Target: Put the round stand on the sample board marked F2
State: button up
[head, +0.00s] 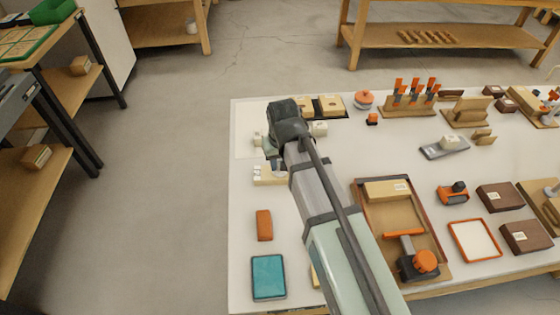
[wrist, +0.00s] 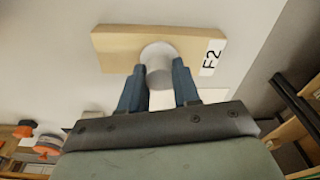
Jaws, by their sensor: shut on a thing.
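The sample board (wrist: 118,50) is a pale wooden block with a white label reading F2 at its right end in the wrist view. The round stand (wrist: 159,56) is a whitish cylinder between my fingers. My gripper (wrist: 158,78) is shut on it. The stand overlaps the middle of the board in the wrist view; I cannot tell whether it touches the board. In the head view my arm hides most of the gripper, and a pale board (head: 268,181) shows just below it at the left of the bench.
An orange block (head: 264,225) and a teal tray (head: 268,278) lie nearer on the bench. A wooden tray (head: 409,214) holding several things is right of my arm. Small pale blocks (head: 318,129) stand close behind my gripper.

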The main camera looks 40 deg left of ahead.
aim_at(281, 173)
jog(key=shift+f, duration=0.1)
jog(key=o, duration=1)
jog(key=r, duration=0.8)
jog(key=d+r, duration=0.1)
jog(key=r, duration=0.3)
jog(key=shift+s+d+r, duration=0.1)
jog(key=shift+s, duration=0.3)
